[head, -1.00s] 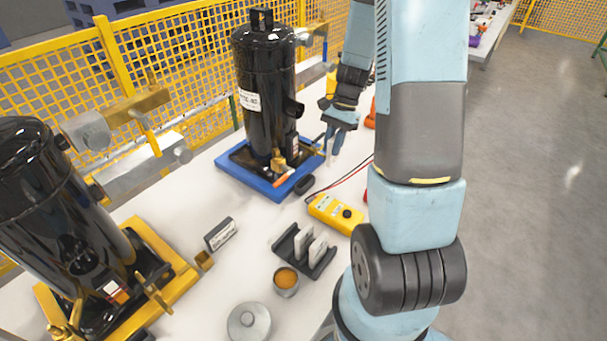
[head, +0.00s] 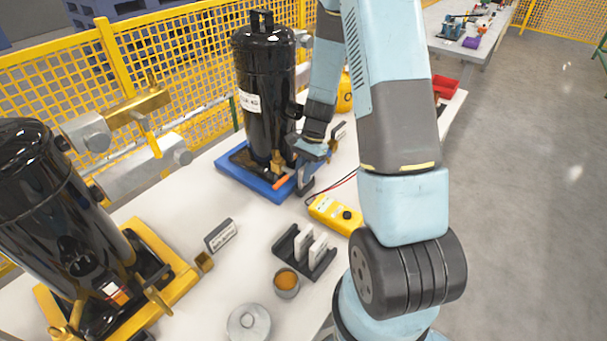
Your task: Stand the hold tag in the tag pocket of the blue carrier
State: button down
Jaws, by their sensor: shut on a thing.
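The blue carrier (head: 262,189) lies on the white table under a black compressor (head: 262,90). My gripper (head: 304,180) points down at the carrier's right front corner. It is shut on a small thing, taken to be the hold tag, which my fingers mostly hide. A small dark piece by that corner, perhaps the tag pocket, is largely covered by the gripper. I cannot tell whether the tag is in the pocket or above it. An orange strip (head: 284,182) shows on the carrier's front edge.
A black rack (head: 284,247) holds white tags. A yellow meter (head: 334,213) with leads lies close to the carrier. A tin (head: 286,282), a lid (head: 249,322), a small sign (head: 220,235) and a yellow carrier (head: 181,277) with another compressor stand nearer.

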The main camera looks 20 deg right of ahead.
jog(key=shift+f, duration=0.3)
jog(key=shift+f, duration=0.1)
jog(key=c, duration=1)
grip_release()
jog(key=v, duration=1.2)
jog(key=s+a+r+n+t+h, duration=0.1)
jog(key=s+r+n+t, duration=0.15)
jog(key=s+r, duration=0.45)
jog(key=s+a+r+n+t+h, duration=0.1)
jog(key=s+a+r+n, duration=0.15)
jog(key=r, duration=0.85)
jog(key=s+r+n+t, duration=0.1)
jog(key=s+r+n, duration=0.1)
jog(key=s+r, duration=0.1)
jog(key=s+r+n+t+h, duration=0.1)
jog(key=s+r+n+t, duration=0.1)
jog(key=s, duration=0.4)
jog(key=s+r+n+t, duration=0.1)
jog(key=s+r+n, duration=0.1)
jog(key=s+r, duration=0.2)
jog(key=shift+s+a+t+h, duration=0.2)
jog(key=shift+s+t+h, duration=0.2)
jog(key=shift+s, duration=0.2)
